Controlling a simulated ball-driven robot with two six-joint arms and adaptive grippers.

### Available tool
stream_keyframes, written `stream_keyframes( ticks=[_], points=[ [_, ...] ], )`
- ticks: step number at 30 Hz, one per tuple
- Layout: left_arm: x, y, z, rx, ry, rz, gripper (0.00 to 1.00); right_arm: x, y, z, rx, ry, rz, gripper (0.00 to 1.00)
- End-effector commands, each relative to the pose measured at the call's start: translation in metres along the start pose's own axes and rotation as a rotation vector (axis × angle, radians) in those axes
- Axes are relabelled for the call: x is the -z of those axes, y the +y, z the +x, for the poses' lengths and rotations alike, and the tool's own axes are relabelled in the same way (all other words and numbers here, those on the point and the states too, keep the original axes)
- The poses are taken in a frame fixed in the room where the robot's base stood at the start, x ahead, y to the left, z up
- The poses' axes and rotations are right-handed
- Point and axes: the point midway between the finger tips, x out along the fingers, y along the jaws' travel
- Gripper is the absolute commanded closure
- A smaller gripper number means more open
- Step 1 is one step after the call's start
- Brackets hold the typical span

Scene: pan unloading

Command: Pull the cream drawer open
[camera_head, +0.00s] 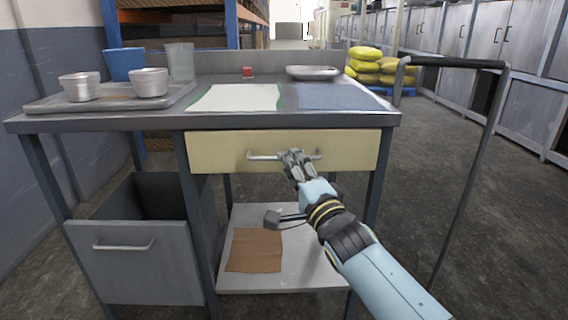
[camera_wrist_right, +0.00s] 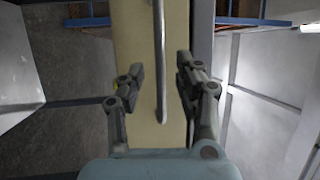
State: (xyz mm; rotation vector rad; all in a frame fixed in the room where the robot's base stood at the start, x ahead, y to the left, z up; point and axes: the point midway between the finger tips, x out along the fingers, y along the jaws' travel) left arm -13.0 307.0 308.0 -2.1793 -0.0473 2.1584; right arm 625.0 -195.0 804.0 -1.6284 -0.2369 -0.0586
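The cream drawer (camera_head: 215,152) sits under the worktop and looks closed, its front about in line with the table edge. Its bar handle (camera_head: 262,157) runs across the front; the gripper hides part of it. My right gripper (camera_head: 291,157) is at the right half of the handle. In the right wrist view the gripper (camera_wrist_right: 161,82) is open, with a finger on either side of the handle (camera_wrist_right: 159,50). A gap shows between each finger and the bar. The cream front (camera_wrist_right: 145,25) fills the middle behind it. My left gripper is not in view.
A grey bin drawer (camera_head: 140,262) stands tilted out at lower left. A lower shelf (camera_head: 310,265) holds a brown cloth (camera_head: 255,250). The worktop carries a tray (camera_head: 50,106) with metal cups, a white mat (camera_head: 235,98) and a blue mat (camera_head: 335,97). A dark rail (camera_head: 455,63) stands at right.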

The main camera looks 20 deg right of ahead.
Motion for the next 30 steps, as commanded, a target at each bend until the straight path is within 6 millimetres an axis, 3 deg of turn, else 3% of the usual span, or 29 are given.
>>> stream_keyframes(
  ticks=[6,17,25,30],
  points=[
    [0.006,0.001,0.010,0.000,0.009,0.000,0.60,0.000,0.002,0.028,-0.001,0.000,0.000,0.66],
    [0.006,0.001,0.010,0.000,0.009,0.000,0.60,0.000,0.000,0.034,-0.001,0.000,0.000,0.66],
    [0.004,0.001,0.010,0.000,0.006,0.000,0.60,0.000,0.000,0.034,-0.002,0.000,0.000,1.00],
    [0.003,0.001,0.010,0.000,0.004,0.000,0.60,0.000,0.001,0.033,-0.002,0.000,0.000,1.00]
  ],
)
